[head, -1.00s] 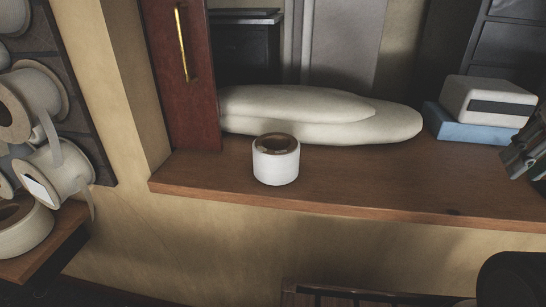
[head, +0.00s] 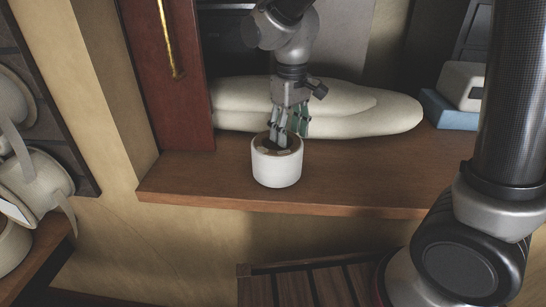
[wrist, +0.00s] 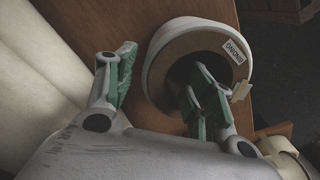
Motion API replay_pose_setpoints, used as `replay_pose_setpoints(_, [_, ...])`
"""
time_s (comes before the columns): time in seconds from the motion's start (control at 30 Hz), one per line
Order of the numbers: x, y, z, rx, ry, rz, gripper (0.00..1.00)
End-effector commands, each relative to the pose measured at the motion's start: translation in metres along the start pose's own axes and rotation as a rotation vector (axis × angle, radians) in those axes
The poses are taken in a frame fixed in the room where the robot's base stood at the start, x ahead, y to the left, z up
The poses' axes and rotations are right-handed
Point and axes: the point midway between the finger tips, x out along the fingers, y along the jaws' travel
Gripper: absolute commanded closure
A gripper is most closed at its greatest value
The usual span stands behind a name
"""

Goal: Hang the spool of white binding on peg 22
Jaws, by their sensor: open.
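The spool of white binding (head: 276,172) stands upright on the wooden ledge, its round hole facing up. In the wrist view the spool (wrist: 153,72) shows a brown top face and a small label that appears to read BINDING, upside down. My gripper (head: 287,130) is open and points down at the spool. In the wrist view my gripper (wrist: 165,72) has one finger over or in the hole and the other outside the rim, with the spool's wall between them. Whether either finger touches it I cannot tell. No numbered peg can be made out.
Rolls of tape or binding (head: 38,180) hang on a dark panel at the left. Pale cushion-like rolls (head: 365,115) lie behind the spool. A white box (head: 462,85) on a blue one (head: 448,112) is at the right. The ledge (head: 365,185) is clear right of the spool.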

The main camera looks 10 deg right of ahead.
Motion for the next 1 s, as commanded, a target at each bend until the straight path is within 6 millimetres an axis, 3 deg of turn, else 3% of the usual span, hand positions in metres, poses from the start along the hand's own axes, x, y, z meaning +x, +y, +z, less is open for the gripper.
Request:
replay_pose_setpoints(0.3, [0.044,0.003,0.002,0.001,-0.001,0.0,0.47])
replay_pose_setpoints(0.57, [0.048,0.003,0.002,0.001,0.001,0.0,0.47])
replay_pose_setpoints(0.87, [0.047,0.003,0.002,0.001,0.001,0.0,1.0])
replay_pose_setpoints(1.0, [0.047,0.003,0.002,0.001,0.001,0.0,1.0])
